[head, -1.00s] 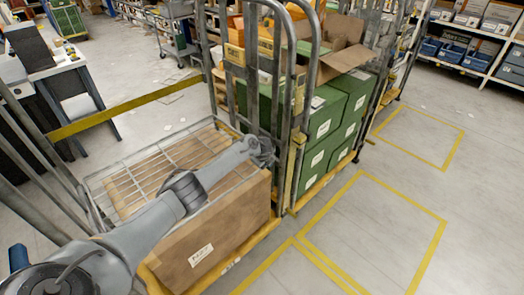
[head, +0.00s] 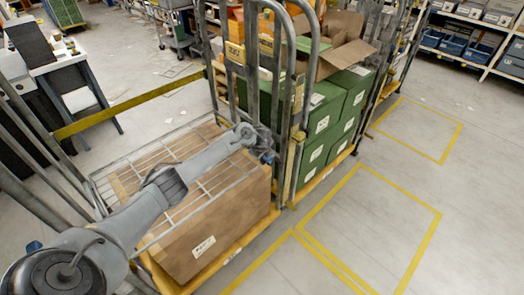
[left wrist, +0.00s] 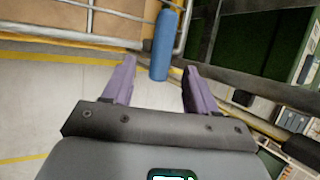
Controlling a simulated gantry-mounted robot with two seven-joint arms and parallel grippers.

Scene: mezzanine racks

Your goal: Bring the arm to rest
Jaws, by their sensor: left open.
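My left arm comes in from the lower left of the head view and reaches over a roll cage that holds a large cardboard box (head: 228,219). Its far end is by the cage's upright tubes, and the fingers cannot be made out there. In the left wrist view my left gripper (left wrist: 158,78) shows two purple fingers spread apart, with nothing held between them. A blue cylinder (left wrist: 164,45) stands beyond the fingertips, in line with the gap. My right gripper is in neither view.
A second cage with green crates (head: 347,107) and an open carton (head: 338,50) stands just behind. A workbench (head: 62,65) stands at left. Yellow-marked floor (head: 375,225) at right is clear.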

